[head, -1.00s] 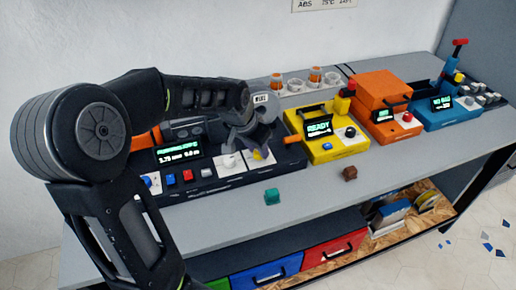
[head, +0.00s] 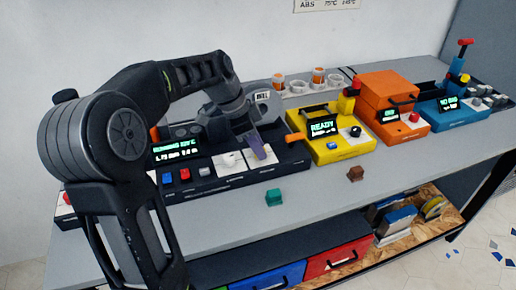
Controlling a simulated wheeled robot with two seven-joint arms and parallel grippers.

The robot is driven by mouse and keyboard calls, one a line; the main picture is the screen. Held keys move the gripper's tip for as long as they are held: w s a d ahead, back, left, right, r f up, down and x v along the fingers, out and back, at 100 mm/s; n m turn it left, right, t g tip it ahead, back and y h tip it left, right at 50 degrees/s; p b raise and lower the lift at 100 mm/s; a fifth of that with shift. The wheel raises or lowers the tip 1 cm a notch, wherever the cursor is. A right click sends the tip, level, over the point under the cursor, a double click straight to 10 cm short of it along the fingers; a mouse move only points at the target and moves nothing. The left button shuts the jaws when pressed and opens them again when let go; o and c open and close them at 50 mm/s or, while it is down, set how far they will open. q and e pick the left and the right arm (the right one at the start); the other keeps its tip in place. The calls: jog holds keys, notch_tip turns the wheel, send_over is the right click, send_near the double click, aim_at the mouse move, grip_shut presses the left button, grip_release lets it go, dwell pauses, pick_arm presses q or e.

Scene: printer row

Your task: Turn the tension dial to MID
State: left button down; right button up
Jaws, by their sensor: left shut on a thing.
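The black machine (head: 205,183) at the left of the bench carries a lit display (head: 177,150), several buttons and a white knob (head: 230,158) on a pale panel. My left gripper (head: 261,151) points down at the panel just right of the white knob, at the machine's front right. It is shut on a small dial there, which its fingers almost wholly cover. The dial's pointer and its markings are hidden or too small to read, so I cannot tell its setting. My right gripper is not in view.
A yellow machine (head: 331,144) stands close right of my left gripper, then an orange one (head: 387,92) and a blue one (head: 453,109).

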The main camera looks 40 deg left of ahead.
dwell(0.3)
pick_arm(q)
jog(key=c, duration=1.1)
grip_release()
jog(key=shift+r, duration=0.1)
jog(key=v, duration=0.7)
jog(key=shift+s+a+r, duration=0.1)
jog(key=shift+a+r, duration=0.05)
jog(key=shift+r, duration=0.15)
